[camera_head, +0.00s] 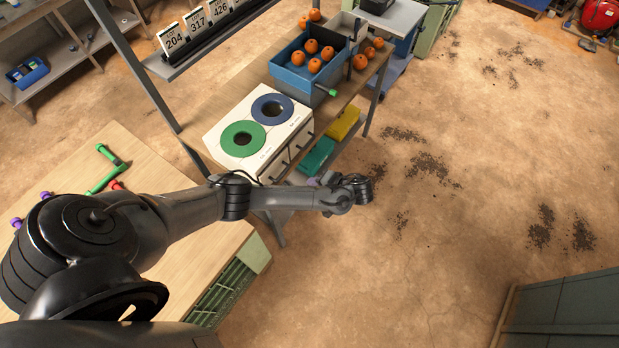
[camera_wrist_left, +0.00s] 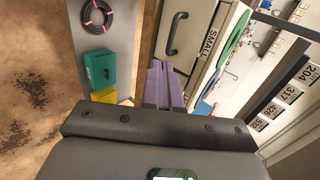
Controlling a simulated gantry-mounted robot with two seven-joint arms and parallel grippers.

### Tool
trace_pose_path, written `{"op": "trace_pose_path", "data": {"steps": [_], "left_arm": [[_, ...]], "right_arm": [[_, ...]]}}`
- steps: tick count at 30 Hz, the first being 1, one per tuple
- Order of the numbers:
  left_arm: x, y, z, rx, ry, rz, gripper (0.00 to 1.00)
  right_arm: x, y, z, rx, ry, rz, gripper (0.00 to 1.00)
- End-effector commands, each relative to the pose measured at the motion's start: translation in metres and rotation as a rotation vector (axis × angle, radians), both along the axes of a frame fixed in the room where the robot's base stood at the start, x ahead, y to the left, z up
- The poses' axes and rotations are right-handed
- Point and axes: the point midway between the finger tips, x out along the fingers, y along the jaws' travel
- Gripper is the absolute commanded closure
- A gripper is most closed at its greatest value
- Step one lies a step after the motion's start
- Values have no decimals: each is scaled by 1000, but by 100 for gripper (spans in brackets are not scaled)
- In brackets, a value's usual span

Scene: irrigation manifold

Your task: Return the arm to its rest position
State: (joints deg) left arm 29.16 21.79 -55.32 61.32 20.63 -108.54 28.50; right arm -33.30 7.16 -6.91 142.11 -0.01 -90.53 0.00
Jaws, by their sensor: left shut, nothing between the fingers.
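My left arm (camera_head: 185,212) reaches from the left edge across the front of the wooden bench, out past its right corner. Its left gripper (camera_head: 320,181) is small and partly hidden by the wrist in the head view. In the left wrist view the purple fingers of the left gripper (camera_wrist_left: 165,80) are together and empty. They are in front of the white drawer box, which carries the word SMALL; whether they touch it I cannot tell. My right arm and its gripper are not in view.
The white box (camera_head: 215,135) with green and blue rings stands on a bench near the gripper. A blue crate (camera_head: 290,75) of orange fruit is behind it. A green pipe piece (camera_head: 106,178) lies on the near bench (camera_head: 150,165). Open floor (camera_head: 430,220) lies right.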

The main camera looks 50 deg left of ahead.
Motion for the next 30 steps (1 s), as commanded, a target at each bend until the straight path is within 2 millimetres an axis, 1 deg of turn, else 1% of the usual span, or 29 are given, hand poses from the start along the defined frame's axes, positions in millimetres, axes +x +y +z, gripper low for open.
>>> {"op": "trace_pose_path", "data": {"steps": [5, 8, 10, 11, 14, 15, 17, 18, 20, 21, 23, 24, 26, 27, 29, 30], "left_arm": [[0, -7, 4, 0, 4, 0, 100], [-12, -8, -3, 0, 27, 0, 100], [-29, -10, -14, -3, 58, -2, 100], [-39, -12, -21, -5, 77, -2, 100], [-84, -21, -46, -31, 151, 9, 100], [-107, -29, -56, -56, 183, 15, 100], [-143, -48, -68, -115, 227, 23, 100], [-168, -65, -74, -167, 254, 29, 100], [-201, -90, -77, -256, 278, 36, 100], [-220, -107, -75, -322, 288, 37, 100], [-244, -130, -69, -423, 291, 37, 100], [-257, -143, -61, -491, 286, 35, 100], [-271, -160, -45, -595, 262, 29, 100], [-277, -167, -32, -657, 237, 20, 100], [-279, -172, -11, -737, 186, 3, 100], [-278, -172, 5, -782, 144, -15, 100]], "right_arm": [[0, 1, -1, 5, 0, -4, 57], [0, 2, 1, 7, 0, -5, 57], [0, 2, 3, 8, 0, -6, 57], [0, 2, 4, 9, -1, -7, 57], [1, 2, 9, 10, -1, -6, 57], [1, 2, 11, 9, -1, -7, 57], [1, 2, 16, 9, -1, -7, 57], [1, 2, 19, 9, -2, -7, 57], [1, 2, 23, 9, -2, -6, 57], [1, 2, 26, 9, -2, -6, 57], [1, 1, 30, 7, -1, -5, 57], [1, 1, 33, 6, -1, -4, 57], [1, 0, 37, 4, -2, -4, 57], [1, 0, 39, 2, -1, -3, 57], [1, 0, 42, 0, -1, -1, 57], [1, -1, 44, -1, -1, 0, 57]]}}
